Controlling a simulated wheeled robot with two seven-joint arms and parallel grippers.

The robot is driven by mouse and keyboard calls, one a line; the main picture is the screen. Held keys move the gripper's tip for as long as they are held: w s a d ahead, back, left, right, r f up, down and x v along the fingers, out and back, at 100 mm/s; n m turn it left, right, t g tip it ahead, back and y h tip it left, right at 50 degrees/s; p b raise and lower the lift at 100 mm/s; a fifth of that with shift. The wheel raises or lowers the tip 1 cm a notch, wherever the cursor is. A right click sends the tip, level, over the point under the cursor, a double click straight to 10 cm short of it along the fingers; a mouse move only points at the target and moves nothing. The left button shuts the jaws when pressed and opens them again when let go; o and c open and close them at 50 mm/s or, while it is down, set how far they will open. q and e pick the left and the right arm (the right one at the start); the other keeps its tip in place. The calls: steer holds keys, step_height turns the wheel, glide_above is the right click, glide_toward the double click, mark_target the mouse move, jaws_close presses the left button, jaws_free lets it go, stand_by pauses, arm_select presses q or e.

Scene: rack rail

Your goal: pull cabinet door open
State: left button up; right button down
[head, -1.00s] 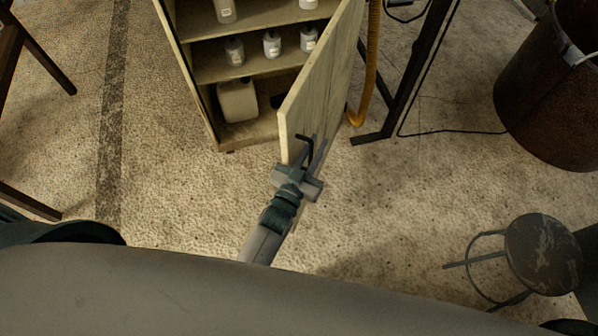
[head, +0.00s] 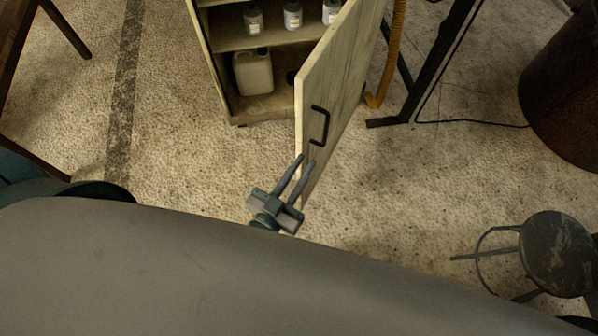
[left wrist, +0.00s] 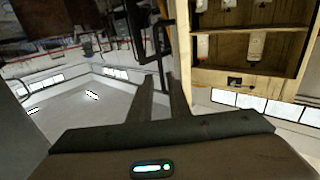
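The cabinet door (head: 335,92) is pale wood and stands swung wide open, with its free edge toward me. Its black bar handle (head: 325,126) is on the face turned to the right, near the free edge. The open cabinet (head: 222,62) is behind it, its shelves exposed. In the left wrist view, the two fingers (left wrist: 163,92) show with a gap, and the cabinet interior (left wrist: 245,82) is at right. My right gripper is not in view.
Bottles (head: 292,16) and a pale jug (head: 252,72) stand inside the cabinet. A round stool (head: 556,252) and a rusty barrel (head: 565,115) are at right. A dark metal stand (head: 425,75) and yellow hose (head: 392,55) are behind the door.

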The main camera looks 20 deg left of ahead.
arm_select(q)
steer(key=shift+s+a, duration=0.15)
steer(key=shift+s, duration=0.4)
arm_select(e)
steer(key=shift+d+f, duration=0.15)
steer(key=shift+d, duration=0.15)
